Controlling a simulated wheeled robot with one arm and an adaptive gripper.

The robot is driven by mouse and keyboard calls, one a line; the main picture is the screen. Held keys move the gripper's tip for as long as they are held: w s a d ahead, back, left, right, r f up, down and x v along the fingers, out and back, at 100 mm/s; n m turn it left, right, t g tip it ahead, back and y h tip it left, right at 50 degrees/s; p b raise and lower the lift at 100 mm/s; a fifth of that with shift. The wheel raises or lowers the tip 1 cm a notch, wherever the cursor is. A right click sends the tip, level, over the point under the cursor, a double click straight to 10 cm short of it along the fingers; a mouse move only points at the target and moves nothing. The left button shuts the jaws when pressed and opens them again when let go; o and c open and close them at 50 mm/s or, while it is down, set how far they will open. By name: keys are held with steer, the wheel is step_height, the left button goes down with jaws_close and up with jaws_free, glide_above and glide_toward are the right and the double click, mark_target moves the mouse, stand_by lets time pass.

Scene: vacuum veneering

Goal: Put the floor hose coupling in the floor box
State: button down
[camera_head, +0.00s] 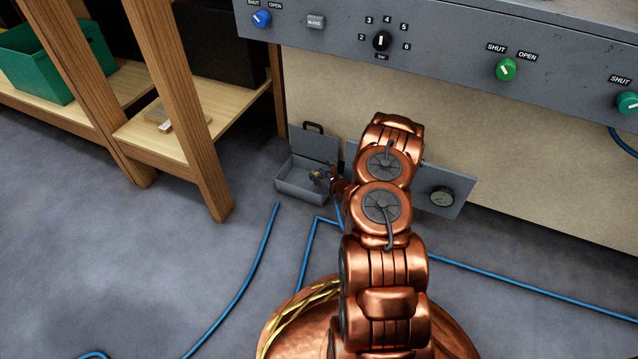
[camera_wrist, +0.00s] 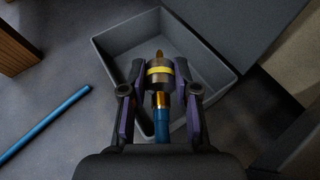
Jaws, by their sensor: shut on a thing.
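My gripper (camera_wrist: 159,78) is shut on the floor hose coupling (camera_wrist: 159,72), a dark metal fitting with a yellow band, a brass tip and a blue hose end behind it. In the wrist view the coupling's front part shows over the open grey floor box (camera_wrist: 114,35); I cannot tell whether it touches the box floor. In the head view the floor box (camera_head: 299,194) stands on the floor with its lid raised at the back. My gripper (camera_head: 320,176) is at the box's right side there, and the coupling is too small to make out clearly.
A blue hose (camera_head: 262,245) lies on the floor left of my arm, and another (camera_head: 520,284) runs right. A wooden shelf (camera_head: 190,150) stands left of the box. A grey panel with a gauge (camera_head: 442,196) is right of it. The control panel (camera_head: 440,50) spans above.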

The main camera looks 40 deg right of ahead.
steer(key=shift+f+b, duration=0.65)
steer(key=shift+f, duration=0.7)
steer(key=shift+a+f, duration=0.1)
steer(key=shift+f, duration=0.4)
steer(key=shift+f, duration=0.15)
steer(key=c, duration=0.9)
jaws_free()
steer(key=shift+o, duration=0.2)
steer(key=shift+r, duration=0.2)
steer(key=shift+r, duration=0.55)
steer(key=p+v, duration=0.5)
steer(key=v, duration=0.7)
